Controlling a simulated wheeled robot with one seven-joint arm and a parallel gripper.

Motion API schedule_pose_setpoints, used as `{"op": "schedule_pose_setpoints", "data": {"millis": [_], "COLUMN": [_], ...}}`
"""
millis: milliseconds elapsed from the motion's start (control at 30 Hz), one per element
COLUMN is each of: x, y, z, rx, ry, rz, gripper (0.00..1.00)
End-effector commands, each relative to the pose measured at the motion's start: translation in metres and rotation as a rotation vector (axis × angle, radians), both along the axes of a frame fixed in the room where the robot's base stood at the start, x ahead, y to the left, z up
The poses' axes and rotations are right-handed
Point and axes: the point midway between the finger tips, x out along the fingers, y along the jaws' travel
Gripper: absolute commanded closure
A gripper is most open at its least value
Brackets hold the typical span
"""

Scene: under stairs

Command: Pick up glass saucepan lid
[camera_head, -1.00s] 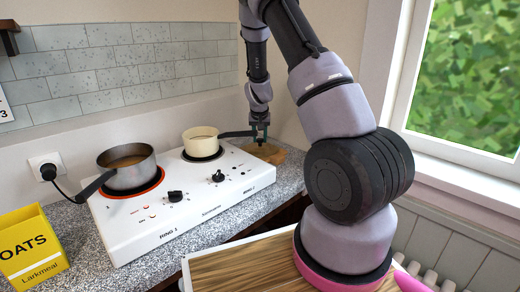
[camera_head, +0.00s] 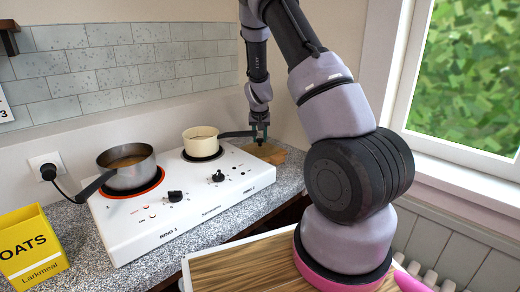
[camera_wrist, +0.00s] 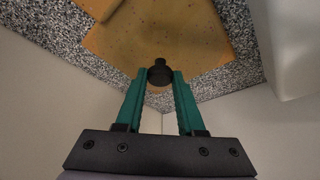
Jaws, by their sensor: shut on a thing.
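My gripper (camera_wrist: 159,78) has two teal fingers, shut on the black knob of the glass saucepan lid (camera_wrist: 160,71). The knob sits between the fingertips in the wrist view. The clear glass hardly shows against the wooden board (camera_wrist: 113,43) behind it, so I cannot make out its rim or tell whether it touches the board. In the head view my gripper (camera_head: 259,132) is at the far right end of the counter, over the board (camera_head: 277,154), and the lid is too small to make out clearly.
A white two-ring hob (camera_head: 205,210) stands left of the board. It carries a cream pan (camera_head: 201,142), its dark handle reaching close to my gripper, and a steel saucepan (camera_head: 127,176). A yellow oats box (camera_head: 32,250) is at front left. Walls stand close behind the board.

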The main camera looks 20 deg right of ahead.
Motion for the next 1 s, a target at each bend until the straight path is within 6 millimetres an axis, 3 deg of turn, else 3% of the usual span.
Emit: {"op": "schedule_pose_setpoints", "data": {"millis": [667,1000], "x": [0.001,0.001], "y": [0.0,0.001], "z": [0.004,0.065], "rx": [0.0,0.0], "ry": [-0.002,-0.004], "rz": [0.001,0.002], "gripper": [1.0,1.0]}}
